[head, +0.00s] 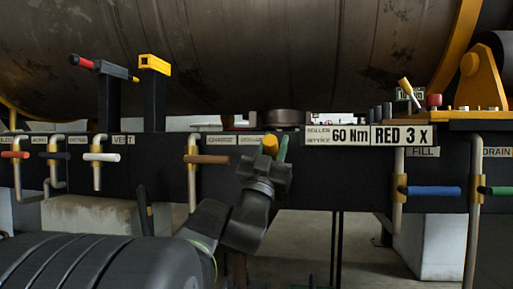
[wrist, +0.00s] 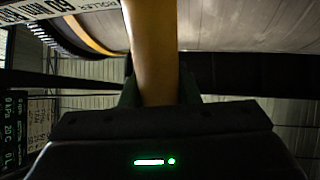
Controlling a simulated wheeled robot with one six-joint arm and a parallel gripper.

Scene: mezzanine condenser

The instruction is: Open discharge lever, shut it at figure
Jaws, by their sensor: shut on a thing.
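My gripper (head: 271,150) is at the middle of the dark beam, its green fingers shut on a yellow handle (head: 270,144). In the wrist view the yellow handle (wrist: 151,50) runs down between the fingers (wrist: 155,88). A label (head: 250,139) behind the gripper is partly covered and I cannot read it in full. The lever's pipe and pivot are hidden behind my gripper. A dark panel (wrist: 14,120) with green figures shows at the left of the wrist view; its text is turned sideways and seems to include kPa, C and L.
A brown lever (head: 208,159) under a CHARGE label is close left. White (head: 101,157) and red (head: 15,154) levers are farther left. Blue (head: 433,190) and green (head: 497,190) levers are at right. A large tank (head: 250,55) fills the top.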

